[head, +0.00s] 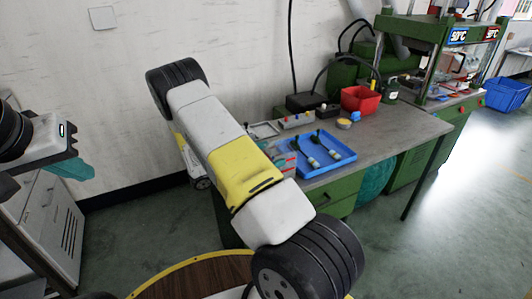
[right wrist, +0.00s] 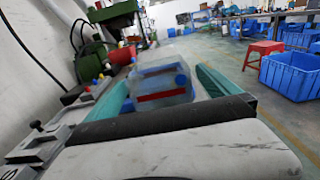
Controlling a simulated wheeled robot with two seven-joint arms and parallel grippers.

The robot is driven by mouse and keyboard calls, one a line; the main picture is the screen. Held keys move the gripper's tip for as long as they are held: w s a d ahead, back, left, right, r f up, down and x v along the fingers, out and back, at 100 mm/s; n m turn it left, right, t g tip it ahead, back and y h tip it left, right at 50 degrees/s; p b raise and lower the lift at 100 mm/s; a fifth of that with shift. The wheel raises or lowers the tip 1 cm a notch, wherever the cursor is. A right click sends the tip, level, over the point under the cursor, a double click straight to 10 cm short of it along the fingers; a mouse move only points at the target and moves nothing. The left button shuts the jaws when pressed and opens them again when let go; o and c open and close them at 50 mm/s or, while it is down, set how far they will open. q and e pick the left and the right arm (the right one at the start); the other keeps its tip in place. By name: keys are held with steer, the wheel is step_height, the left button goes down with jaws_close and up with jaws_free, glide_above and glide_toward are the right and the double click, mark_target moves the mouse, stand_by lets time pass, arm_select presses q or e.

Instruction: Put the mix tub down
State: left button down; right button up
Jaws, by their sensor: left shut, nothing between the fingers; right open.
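A pale, translucent tub with a red band (right wrist: 160,97) shows in the right wrist view, blurred; I take it for the mix tub. My right gripper (right wrist: 164,76) has its teal fingers apart on either side of it. I cannot tell whether they touch it. In the head view my right forearm hides most of this gripper and the tub, at the bench's front left beside the blue tray (head: 325,165). My left gripper (head: 78,168) is at the left edge, shut and empty, well away from the bench.
The grey bench (head: 400,130) carries a red bin (head: 361,100), a small round yellow-topped item (head: 343,123) and a dark bottle (head: 391,92). A green press (head: 430,35) stands at the right. The bench right of the tray is clear.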

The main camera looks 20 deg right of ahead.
mark_target(291, 147)
steer(key=d, duration=0.5)
steer(key=w+d, duration=0.1)
steer(key=d, duration=0.1)
steer(key=shift+d, duration=0.35)
steer(key=shift+c, duration=0.4)
